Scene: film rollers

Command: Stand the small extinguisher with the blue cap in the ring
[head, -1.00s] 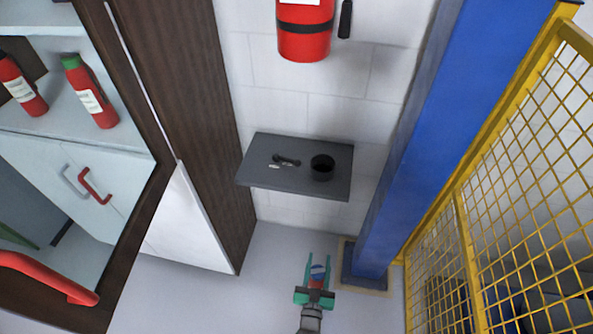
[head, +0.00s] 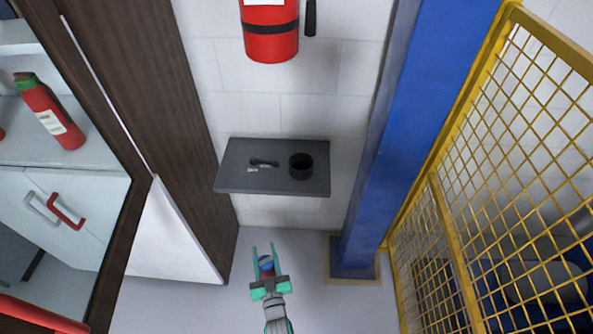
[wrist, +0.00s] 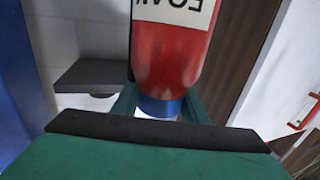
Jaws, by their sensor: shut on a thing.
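The small red extinguisher (wrist: 172,55) with a white label is between the fingers of my gripper (head: 264,247), which is shut on it. In the wrist view its blue cap (wrist: 160,107) lies close to the palm and the lettering reads upside down. In the head view only its blue and red end (head: 266,264) shows. The black ring (head: 301,166) stands on the right part of a small dark grey wall shelf (head: 232,178). It looks empty. My gripper is below and a little left of the ring in the head view, apart from the shelf.
A small black fitting (head: 264,162) lies on the shelf left of the ring. A large extinguisher (head: 270,42) hangs above. A brown cabinet (head: 150,110) stands left, holding a green-capped extinguisher (head: 50,112). A blue column (head: 400,130) and yellow mesh fence (head: 450,215) bound the right.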

